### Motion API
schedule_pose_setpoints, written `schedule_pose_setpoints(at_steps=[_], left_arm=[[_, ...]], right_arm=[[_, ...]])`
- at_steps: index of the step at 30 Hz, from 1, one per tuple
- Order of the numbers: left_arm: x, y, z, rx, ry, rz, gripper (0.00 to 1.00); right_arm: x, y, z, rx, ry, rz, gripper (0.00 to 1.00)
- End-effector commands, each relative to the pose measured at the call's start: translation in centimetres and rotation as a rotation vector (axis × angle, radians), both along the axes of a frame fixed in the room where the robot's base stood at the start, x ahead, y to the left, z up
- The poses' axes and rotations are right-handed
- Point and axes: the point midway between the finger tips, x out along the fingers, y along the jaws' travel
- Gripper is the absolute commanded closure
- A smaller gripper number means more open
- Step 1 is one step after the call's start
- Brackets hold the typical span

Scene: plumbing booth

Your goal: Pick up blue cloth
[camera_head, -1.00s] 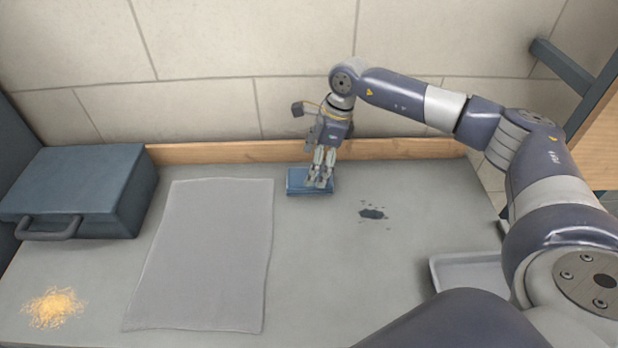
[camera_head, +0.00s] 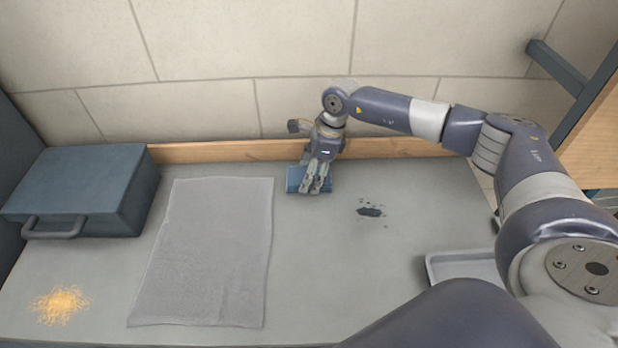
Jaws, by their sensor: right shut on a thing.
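The blue cloth (camera_head: 295,181) is a small folded rectangle at the back of the grey worktop, near the wooden edge strip. My right gripper (camera_head: 313,188) is over it with its fingers pointing down, shut on the cloth. The fingers and hand hide the middle and right part of the cloth. I cannot tell whether the cloth is clear of the worktop. My left gripper is not in view.
A grey mat (camera_head: 205,255) lies left of the cloth. A blue toolbox (camera_head: 85,190) stands at the far left, with yellow shavings (camera_head: 60,305) in front. A dark stain (camera_head: 371,212) lies right of the cloth. A grey tray (camera_head: 465,268) is at the right.

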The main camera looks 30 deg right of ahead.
Motion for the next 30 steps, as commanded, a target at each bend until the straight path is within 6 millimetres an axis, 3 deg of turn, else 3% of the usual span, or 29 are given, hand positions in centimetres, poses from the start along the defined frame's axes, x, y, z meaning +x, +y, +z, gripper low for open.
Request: schedule_pose_setpoints(at_steps=[8, 14, 30], left_arm=[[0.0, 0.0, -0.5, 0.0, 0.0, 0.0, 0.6], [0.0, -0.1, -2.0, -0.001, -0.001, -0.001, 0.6], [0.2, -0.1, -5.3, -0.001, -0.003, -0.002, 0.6]], right_arm=[[0.0, 0.1, 0.6, 0.001, -0.002, 0.001, 0.66], [0.1, 0.0, 3.1, 0.001, -0.005, 0.0, 0.66], [-8.9, 6.9, 4.2, -0.001, -0.001, 0.006, 0.66]])
